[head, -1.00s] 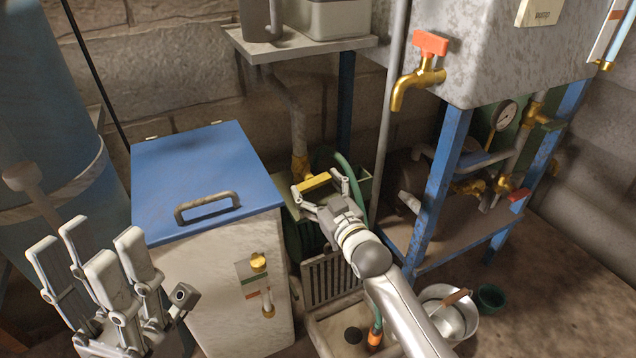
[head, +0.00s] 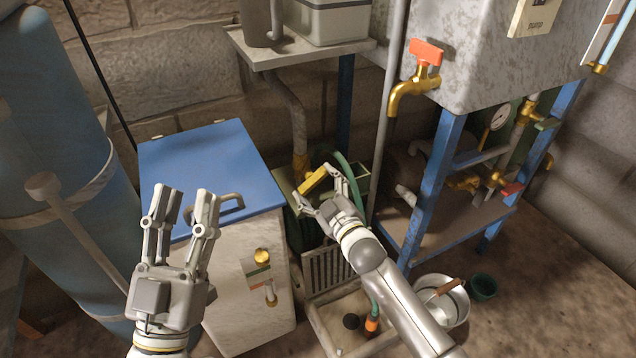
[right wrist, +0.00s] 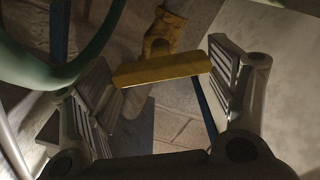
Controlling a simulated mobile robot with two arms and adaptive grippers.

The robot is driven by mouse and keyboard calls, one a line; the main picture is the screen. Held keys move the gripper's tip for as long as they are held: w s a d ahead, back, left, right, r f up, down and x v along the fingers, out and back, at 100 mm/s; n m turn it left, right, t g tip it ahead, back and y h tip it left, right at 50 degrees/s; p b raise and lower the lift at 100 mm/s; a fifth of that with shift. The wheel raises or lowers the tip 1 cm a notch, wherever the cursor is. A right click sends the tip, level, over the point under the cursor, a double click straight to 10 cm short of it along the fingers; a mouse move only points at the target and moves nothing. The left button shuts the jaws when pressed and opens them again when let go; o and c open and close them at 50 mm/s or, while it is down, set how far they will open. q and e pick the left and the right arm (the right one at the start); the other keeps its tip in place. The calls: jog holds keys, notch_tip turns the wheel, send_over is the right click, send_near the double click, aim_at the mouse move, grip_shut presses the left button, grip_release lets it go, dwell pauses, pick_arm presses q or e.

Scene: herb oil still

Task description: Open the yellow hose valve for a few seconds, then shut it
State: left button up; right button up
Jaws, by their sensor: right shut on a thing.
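The yellow valve lever (head: 313,180) sits on a brass valve under a grey pipe, right of the blue-lidded box. My right gripper (head: 318,186) is shut on the lever, with a finger at each end. The right wrist view shows the lever (right wrist: 162,69) as a yellow bar spanning the gap between the ridged finger pads. The brass valve body (right wrist: 163,32) is behind it. The green hose (head: 357,178) hangs close to the right gripper. My left gripper (head: 187,192) is open and empty, in front of the blue-lidded box.
The blue-lidded box (head: 205,165) stands left of the valve. An orange-handled brass tap (head: 420,80) juts from the grey tank at upper right. A metal pot (head: 440,298) and a green cup (head: 482,287) stand on the floor, which is clear to the right.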

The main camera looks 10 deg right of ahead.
pick_arm(q)
jog(key=shift+w+f+g+y, duration=0.15)
jog(key=shift+w+f+g, duration=0.25)
jog(key=shift+f+g, duration=0.25)
jog(key=shift+w+f+g+y, duration=0.15)
jog(key=shift+w+f+g, duration=0.3)
jog(key=shift+f, duration=0.4)
pick_arm(e)
jog(key=shift+s+a+f+n, duration=0.1)
jog(key=shift+a+n, duration=0.05)
jog(key=shift+n, duration=0.45)
jog(key=o, duration=1)
jog(key=shift+o, duration=0.2)
jog(key=shift+s+d, duration=0.25)
jog(key=shift+s, duration=0.1)
jog(key=v, duration=1.1)
pick_arm(q)
jog(key=shift+p, duration=0.3)
pick_arm(e)
jog(key=shift+s, duration=0.1)
